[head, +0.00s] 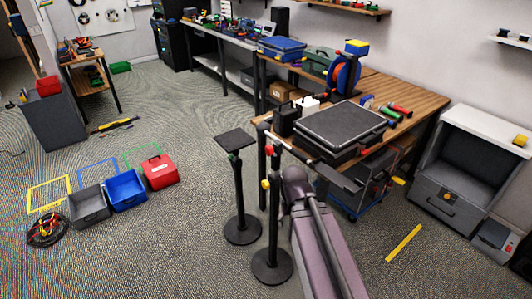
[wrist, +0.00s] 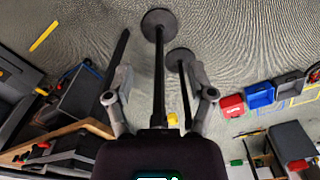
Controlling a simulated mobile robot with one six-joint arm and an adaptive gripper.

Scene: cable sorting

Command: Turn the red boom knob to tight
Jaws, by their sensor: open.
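A black stand (head: 274,225) with a round base stands left of my arm in the head view. A dark boom (head: 310,155) slants from its top down to the right. A yellow knob (wrist: 172,120) shows there too.
A second stand (head: 235,195) with a flat black top is close on the left. The wooden bench (head: 427,105) holds a black case (head: 340,128) behind the boom. Bins (head: 125,190) lie on the floor at left. Open carpet lies between.

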